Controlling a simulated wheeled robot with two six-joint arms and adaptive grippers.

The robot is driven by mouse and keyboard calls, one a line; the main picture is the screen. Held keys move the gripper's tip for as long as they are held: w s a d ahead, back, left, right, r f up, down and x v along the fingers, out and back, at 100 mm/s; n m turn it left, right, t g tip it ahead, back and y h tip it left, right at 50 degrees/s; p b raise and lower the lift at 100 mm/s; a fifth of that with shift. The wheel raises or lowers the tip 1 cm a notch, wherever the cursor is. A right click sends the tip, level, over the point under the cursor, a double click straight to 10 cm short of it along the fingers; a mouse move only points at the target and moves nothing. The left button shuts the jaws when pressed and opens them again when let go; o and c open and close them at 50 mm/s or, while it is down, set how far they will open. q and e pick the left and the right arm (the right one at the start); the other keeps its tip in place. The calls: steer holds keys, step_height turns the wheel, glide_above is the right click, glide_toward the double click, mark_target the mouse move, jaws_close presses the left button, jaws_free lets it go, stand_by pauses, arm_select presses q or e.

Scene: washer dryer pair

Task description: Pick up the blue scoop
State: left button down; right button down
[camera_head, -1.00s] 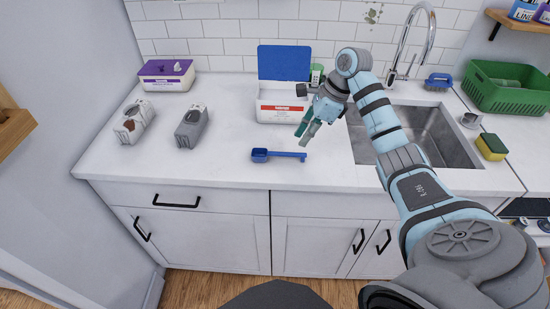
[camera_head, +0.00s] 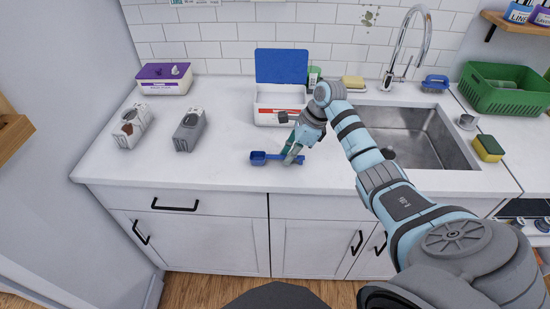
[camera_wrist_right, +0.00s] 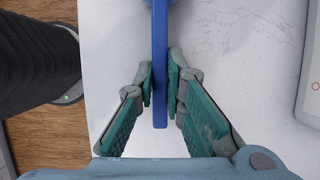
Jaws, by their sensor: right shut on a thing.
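The blue scoop (camera_head: 260,158) lies on the white counter near its front edge, with its cup to the left and its handle to the right. My right gripper (camera_head: 291,158) is down at the handle. In the right wrist view the blue handle (camera_wrist_right: 160,60) runs between the two green-padded fingers of the gripper (camera_wrist_right: 160,85), which are closed in on it. The scoop's cup is mostly out of that view. My left gripper is not in view.
Behind the gripper stands a white box with an open blue lid (camera_head: 281,66). A purple-lidded box (camera_head: 164,80) and two grey-white containers (camera_head: 189,130) stand at left. The sink (camera_head: 415,135), sponge (camera_head: 488,148) and green basket (camera_head: 505,90) are at right.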

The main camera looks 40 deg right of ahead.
steer(key=shift+r, duration=0.15)
step_height(320, 180, up, 20)
steer(key=p, duration=0.9)
